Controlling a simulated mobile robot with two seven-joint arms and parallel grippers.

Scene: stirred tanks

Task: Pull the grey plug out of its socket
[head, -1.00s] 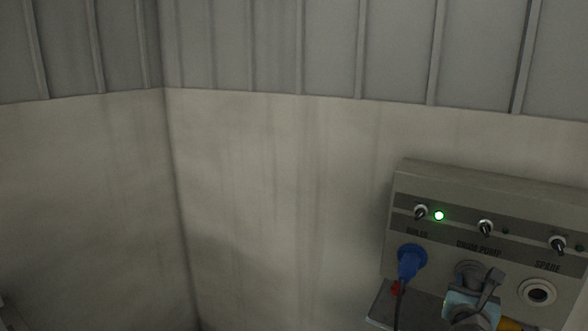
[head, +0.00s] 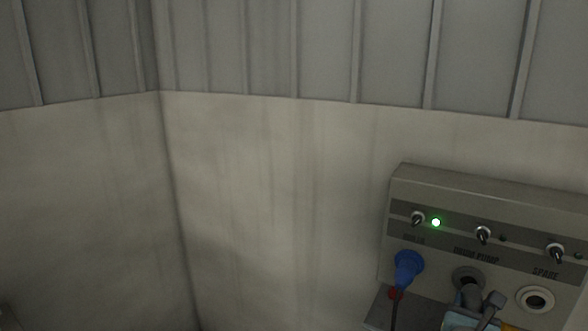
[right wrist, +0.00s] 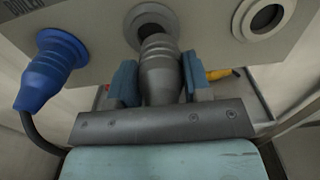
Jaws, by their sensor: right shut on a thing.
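The grey plug (right wrist: 161,75) is between the two blue fingertips of my right gripper (right wrist: 163,82), which is shut on it. In the head view the plug (head: 469,296) shows just below its socket, and the gripper is partly cut off at the bottom edge. The socket (right wrist: 150,17), under the drain pump label, shows a dark opening above the plug's narrow end. The plug has come back from the socket, but its end overlaps the lower rim in view, so I cannot tell whether the tip is fully clear. My left gripper is not in view.
A blue plug (head: 408,268) with a dark cable sits in the left socket. The spare socket (head: 535,299) on the right is empty. The grey panel (head: 480,187) carries several switches and a lit green lamp (head: 436,223). A yellow-handled item (right wrist: 219,74) lies on the shelf below.

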